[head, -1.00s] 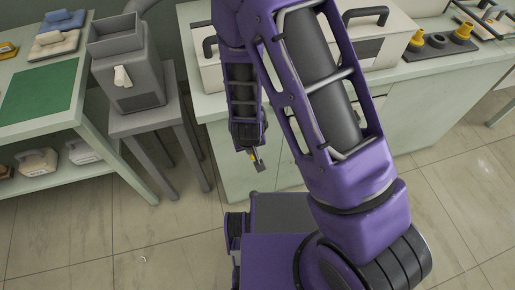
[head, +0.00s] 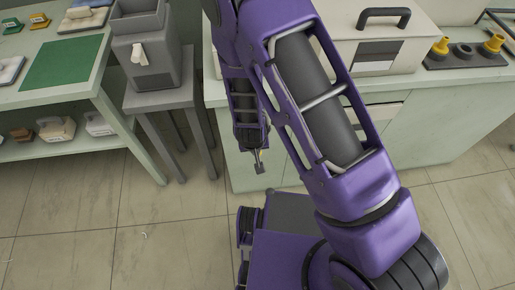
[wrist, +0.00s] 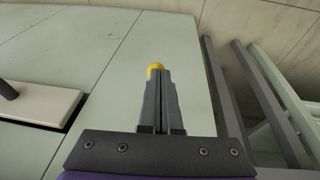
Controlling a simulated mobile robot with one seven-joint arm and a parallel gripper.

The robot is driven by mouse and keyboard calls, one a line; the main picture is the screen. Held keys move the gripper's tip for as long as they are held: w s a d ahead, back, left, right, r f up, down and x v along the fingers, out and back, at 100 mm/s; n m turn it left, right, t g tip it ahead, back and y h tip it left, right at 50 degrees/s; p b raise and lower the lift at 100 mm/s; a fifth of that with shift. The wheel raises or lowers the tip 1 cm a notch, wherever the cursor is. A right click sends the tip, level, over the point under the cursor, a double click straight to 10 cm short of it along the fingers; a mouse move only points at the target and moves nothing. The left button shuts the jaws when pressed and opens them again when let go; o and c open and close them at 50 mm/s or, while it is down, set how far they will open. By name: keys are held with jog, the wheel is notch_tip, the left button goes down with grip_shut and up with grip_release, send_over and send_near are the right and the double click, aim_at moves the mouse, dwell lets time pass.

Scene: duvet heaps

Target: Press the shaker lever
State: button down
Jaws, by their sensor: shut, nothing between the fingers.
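The shaker looks to be the grey box (head: 158,72) with an open hopper on top, at the upper left of the head view, on a grey stool. A small white lever (head: 140,54) sticks out of its front face. My gripper (head: 259,165) hangs low in front of the pale green cabinet, to the right of the stool and well apart from the lever. The shaker does not show in the wrist view.
The grey stool (head: 172,101) stands between a table with a green mat (head: 62,62) and the pale green cabinet (head: 232,150). A white case (head: 380,45) and yellow-topped parts (head: 492,44) sit on the cabinet. The tiled floor in front of the stool is clear.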

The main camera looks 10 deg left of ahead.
jog(key=shift+s+d+f, duration=0.1)
jog(key=shift+s+f, duration=0.1)
jog(key=shift+f, duration=0.25)
jog(key=shift+r, duration=0.15)
